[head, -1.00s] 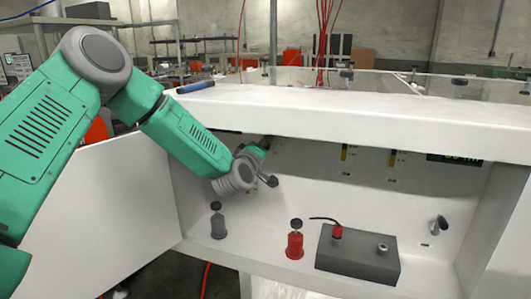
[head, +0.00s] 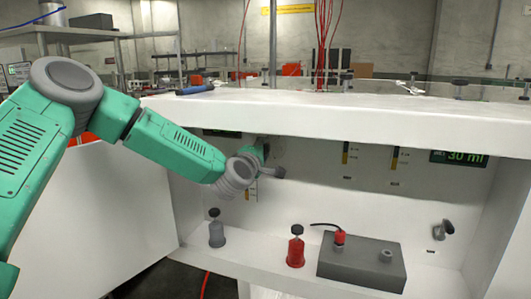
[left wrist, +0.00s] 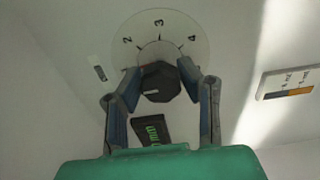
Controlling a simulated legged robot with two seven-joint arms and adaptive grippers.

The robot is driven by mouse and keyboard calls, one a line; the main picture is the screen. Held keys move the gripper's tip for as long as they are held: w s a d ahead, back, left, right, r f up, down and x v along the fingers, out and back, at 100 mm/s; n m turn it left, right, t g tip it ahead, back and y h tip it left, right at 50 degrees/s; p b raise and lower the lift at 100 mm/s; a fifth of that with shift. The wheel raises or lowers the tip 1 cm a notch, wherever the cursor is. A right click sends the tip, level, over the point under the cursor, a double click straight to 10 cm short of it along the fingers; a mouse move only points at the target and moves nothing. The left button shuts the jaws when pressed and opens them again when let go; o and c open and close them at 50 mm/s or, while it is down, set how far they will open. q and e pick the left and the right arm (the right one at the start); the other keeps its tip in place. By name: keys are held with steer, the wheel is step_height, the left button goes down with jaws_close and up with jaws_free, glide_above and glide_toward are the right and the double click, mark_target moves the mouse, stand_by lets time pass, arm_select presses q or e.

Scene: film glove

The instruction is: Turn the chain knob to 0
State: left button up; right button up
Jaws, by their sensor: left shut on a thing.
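In the left wrist view the dark faceted knob (left wrist: 160,82) sits on a round pale dial plate (left wrist: 180,30) marked 2, 3 and 4. A short white mark shows on the knob's near face. No 0 is visible on the plate. My left gripper (left wrist: 167,86) is shut on the knob, one finger on each side. In the head view my left gripper (head: 266,160) is at the back wall of the white cabinet (head: 330,115), on its left side. The dial cannot be made out there. My right gripper is not in view.
A grey bottle (head: 216,232), a red bottle (head: 296,250) and a grey block (head: 362,263) stand on the cabinet floor. A green display (head: 459,158) reads 30 ml. A black lever or knob (head: 443,229) is at the right. The overhanging top edge is above my forearm.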

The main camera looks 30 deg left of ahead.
arm_select(q)
steer(key=shift+a+f, duration=0.15)
steer(key=shift+f, duration=0.15)
steer(key=o, duration=1.2)
steer(key=shift+s, duration=0.1)
steer(key=shift+a, duration=0.15)
steer(key=v, duration=1.2)
